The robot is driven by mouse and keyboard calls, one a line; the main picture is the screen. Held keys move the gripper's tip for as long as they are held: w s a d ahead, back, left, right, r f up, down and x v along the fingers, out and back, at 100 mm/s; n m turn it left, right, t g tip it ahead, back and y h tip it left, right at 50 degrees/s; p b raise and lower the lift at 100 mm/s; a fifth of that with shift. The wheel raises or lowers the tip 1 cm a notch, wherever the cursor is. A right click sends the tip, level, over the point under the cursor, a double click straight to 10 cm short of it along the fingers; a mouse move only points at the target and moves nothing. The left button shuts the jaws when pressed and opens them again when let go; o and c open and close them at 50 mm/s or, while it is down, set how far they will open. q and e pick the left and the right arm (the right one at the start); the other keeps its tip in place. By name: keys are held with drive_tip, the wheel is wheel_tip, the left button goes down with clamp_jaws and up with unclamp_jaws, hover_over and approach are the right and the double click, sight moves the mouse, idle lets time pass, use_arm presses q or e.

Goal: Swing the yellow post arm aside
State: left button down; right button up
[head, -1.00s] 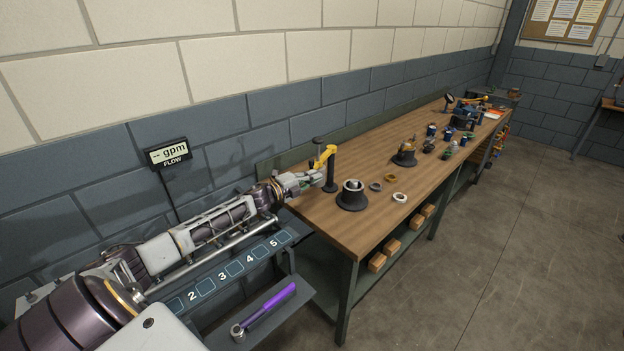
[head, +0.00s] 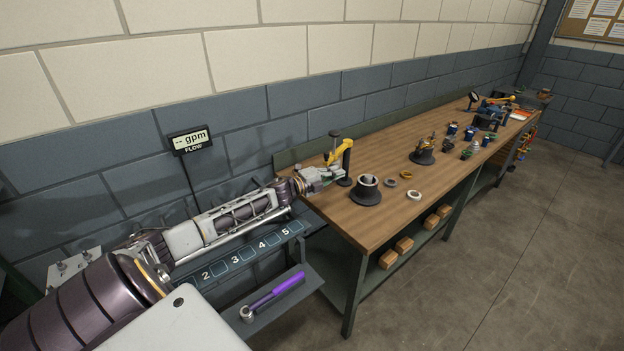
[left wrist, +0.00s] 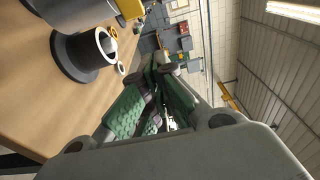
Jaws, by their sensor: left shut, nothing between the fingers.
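The yellow post arm (head: 342,150) sits at the top of a dark post (head: 346,169) at the near left end of the bench. A dark knob on a thin stem stands by it. My left gripper (head: 334,176) is at the post, just below and in front of the yellow arm. In the left wrist view its green-padded fingers (left wrist: 158,75) are shut with nothing between them. The yellow arm (left wrist: 131,8) shows at the top edge there, apart from the fingertips in the picture. Whether the gripper touches the arm or post is unclear. My right gripper is out of view.
A numbered rack (head: 245,255) and a purple-handled tool (head: 275,294) lie below my left arm. The bench's front edge is clear.

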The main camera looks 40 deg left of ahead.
use_arm(q)
drive_tip(key=a+b+v, duration=0.1)
drive_tip(key=a+v, duration=0.1)
drive_tip(key=v, duration=0.7)
drive_tip(key=shift+w, duration=0.3)
idle(0.7)
idle(0.5)
drive_tip(key=shift+f, duration=0.1)
